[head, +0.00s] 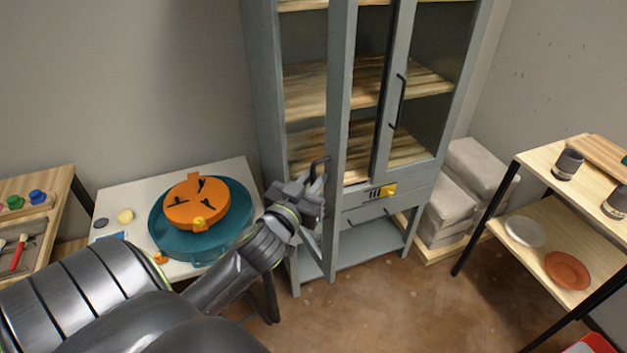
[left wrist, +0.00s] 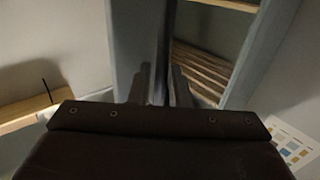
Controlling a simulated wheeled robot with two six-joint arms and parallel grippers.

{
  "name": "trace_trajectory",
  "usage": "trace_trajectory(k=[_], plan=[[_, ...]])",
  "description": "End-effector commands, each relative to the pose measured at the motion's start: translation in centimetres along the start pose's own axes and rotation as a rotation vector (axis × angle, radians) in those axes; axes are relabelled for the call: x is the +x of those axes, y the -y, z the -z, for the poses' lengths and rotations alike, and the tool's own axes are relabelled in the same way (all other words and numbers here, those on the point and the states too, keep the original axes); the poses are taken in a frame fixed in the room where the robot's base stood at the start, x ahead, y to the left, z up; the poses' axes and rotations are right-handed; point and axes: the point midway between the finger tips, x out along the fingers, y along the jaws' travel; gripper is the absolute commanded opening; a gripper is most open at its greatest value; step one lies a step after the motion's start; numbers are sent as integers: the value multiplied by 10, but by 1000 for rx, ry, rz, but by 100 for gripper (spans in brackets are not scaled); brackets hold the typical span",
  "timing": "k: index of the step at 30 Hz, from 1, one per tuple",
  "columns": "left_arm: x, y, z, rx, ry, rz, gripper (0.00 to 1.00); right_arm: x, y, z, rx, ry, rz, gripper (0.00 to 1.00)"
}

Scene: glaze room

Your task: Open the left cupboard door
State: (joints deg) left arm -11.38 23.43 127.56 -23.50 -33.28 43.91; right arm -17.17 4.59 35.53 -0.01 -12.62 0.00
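The grey cupboard (head: 265,120) stands at the back with glazed doors. Its left door (head: 340,110) is ajar, its free edge swung out toward me, with a gap showing shelves between it and the right door (head: 381,150). The right door is closed. My left gripper (head: 312,192) is at the left door's dark handle (head: 319,163), near the door's lower part. In the left wrist view its fingers (left wrist: 160,88) are close together on either side of a dark upright strip, which looks like the handle. The lower handle is hidden by the gripper. My right gripper is out of view.
A white table (head: 130,190) with a teal wheel (head: 165,235) and orange disc (head: 195,205) stands left of the cupboard, close to my left arm. Grey bags (head: 455,200) are stacked on the right, beside a shelf rack (head: 535,165). Floor before the cupboard is clear.

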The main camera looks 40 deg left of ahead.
Motion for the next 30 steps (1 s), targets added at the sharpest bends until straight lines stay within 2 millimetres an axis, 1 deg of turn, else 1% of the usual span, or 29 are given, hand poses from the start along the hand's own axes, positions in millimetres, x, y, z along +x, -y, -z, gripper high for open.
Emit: trace_trajectory(k=[10,14,17,26,27,28,30], plan=[[-1,0,0,0,0,0,25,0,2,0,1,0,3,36],[-9,0,-2,0,1,-1,25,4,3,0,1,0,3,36],[-23,0,-4,0,2,0,25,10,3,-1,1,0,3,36],[-86,1,-5,0,3,1,25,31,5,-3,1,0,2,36],[-93,1,-2,-1,4,2,25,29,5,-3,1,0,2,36],[-97,1,1,-3,6,2,25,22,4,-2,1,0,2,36],[-107,1,1,-2,6,3,25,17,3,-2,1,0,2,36]])
